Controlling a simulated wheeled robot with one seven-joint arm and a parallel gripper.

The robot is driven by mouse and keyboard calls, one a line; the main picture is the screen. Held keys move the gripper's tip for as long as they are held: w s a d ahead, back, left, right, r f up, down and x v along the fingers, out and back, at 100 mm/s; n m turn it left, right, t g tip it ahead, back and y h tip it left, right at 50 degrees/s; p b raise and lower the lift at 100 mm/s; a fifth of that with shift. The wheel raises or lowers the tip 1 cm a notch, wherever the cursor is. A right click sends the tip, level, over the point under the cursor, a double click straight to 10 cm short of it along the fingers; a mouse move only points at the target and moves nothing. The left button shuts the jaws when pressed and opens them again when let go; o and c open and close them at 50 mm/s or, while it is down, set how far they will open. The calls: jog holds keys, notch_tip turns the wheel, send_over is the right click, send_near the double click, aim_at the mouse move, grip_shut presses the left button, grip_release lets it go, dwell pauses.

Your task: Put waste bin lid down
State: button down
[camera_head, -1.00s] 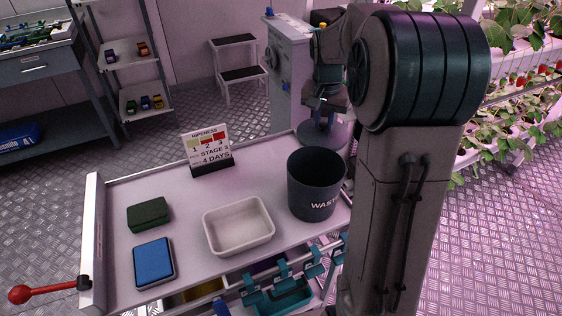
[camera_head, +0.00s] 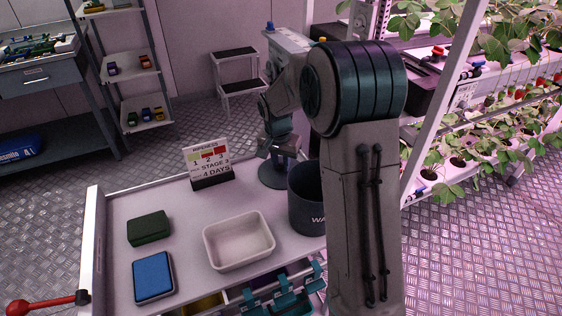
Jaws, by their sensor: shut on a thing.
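The waste bin lid (camera_head: 270,179) is a dark round disc held flat below my gripper (camera_head: 280,155). My gripper is shut on the lid, at its top; the exact grip is hard to see. The lid is over the back right part of the cart top, just behind and left of the waste bin (camera_head: 305,203). I cannot tell if it touches the surface. The dark, open-topped bin stands upright, its right side hidden by my arm.
A white tray (camera_head: 268,256), a blue pad (camera_head: 153,277), a dark green block (camera_head: 149,228) and a ripeness sign (camera_head: 209,163) stand on the cart top (camera_head: 120,205). The surface between sign and tray is clear. Plant racks (camera_head: 445,165) stand at the right.

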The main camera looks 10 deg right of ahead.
aim_at(279, 175)
jog(key=shift+f, duration=0.2)
jog(key=c, duration=1.3)
grip_release()
jog(key=shift+r, duration=0.1)
jog(key=r, duration=0.4)
jog(key=s+r, duration=0.1)
jog(key=r, duration=0.3)
jog(key=a+r, duration=0.1)
jog(key=r, duration=0.3)
jog(key=shift+s, duration=0.25)
